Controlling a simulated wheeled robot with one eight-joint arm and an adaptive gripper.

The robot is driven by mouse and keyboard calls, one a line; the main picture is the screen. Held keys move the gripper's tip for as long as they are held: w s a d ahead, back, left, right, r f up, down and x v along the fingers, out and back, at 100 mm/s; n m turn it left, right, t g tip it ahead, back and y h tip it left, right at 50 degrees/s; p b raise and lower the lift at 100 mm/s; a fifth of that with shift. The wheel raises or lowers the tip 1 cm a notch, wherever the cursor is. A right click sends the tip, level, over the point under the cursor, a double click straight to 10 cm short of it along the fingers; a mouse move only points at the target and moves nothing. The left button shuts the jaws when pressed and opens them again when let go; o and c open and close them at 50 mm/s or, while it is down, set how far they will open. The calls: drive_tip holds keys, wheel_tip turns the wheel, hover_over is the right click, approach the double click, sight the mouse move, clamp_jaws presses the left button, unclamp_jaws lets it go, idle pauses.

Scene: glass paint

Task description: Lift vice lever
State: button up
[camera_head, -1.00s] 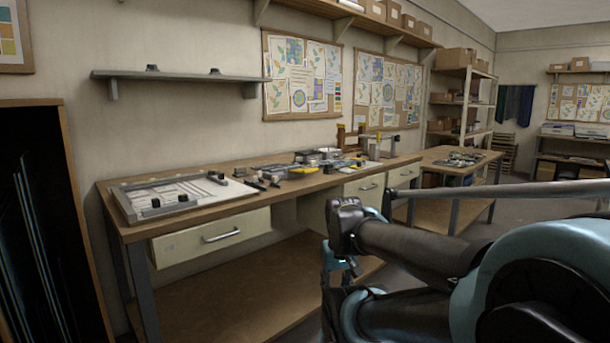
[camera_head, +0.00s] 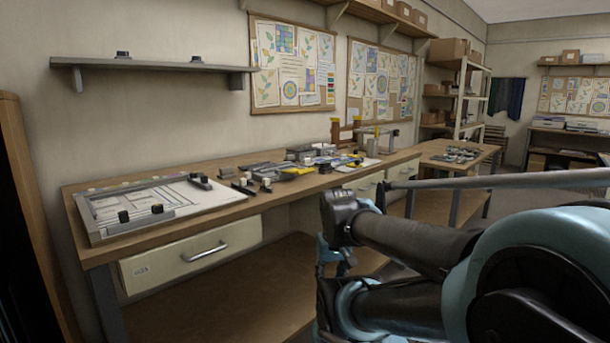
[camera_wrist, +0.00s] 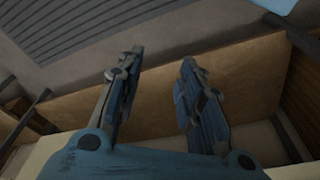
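My gripper (camera_wrist: 163,68) is open and empty in the wrist view, its two fingers well apart. It hangs in front of a wooden lower shelf, below the bench top. In the head view my arm covers the lower right, and the gripper is mostly hidden behind it. The workbench (camera_head: 240,208) runs along the wall. A fixture with yellow-topped posts (camera_head: 335,130) stands toward its far end, beside a small metal stand (camera_head: 391,138). I cannot tell which part, if any, is the vice or its lever.
A framed drawing board (camera_head: 105,236) lies on the near end of the bench, with several small tools beyond it. A drawer with a handle (camera_head: 205,252) is under the top. A second table (camera_head: 440,148) stands farther back. A wall shelf (camera_head: 150,67) hangs above.

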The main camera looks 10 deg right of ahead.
sight(308, 172)
drive_tip(key=w+a+r+m+t+y, duration=0.15)
drive_tip(key=w+r+y, duration=0.25)
drive_tip(key=w+r, duration=0.4)
drive_tip(key=w+a+r+m+g+y, duration=0.1)
drive_tip(key=w+a+r+m+y, duration=0.25)
drive_tip(key=w, duration=0.65)
drive_tip(key=w+d+r+m+t+y, duration=0.1)
drive_tip(key=w+d+r+t+y, duration=0.3)
drive_tip(key=w+d, duration=0.5)
drive_tip(key=w+d+r+m+t+y, duration=0.1)
drive_tip(key=w+d+r+t+y, duration=0.15)
drive_tip(key=w+d+r, duration=0.65)
drive_tip(key=shift+g, duration=0.3)
drive_tip(key=f+x, duration=0.1)
drive_tip(key=x, duration=0.4)
drive_tip(key=f+x, duration=0.1)
drive_tip(key=x, duration=0.4)
drive_tip(key=f+x, duration=0.1)
drive_tip(key=x, duration=0.4)
drive_tip(key=shift+s+a+f, duration=0.1)
drive_tip(key=shift+s+a, duration=0.1)
drive_tip(key=shift+s, duration=0.05)
clamp_jaws()
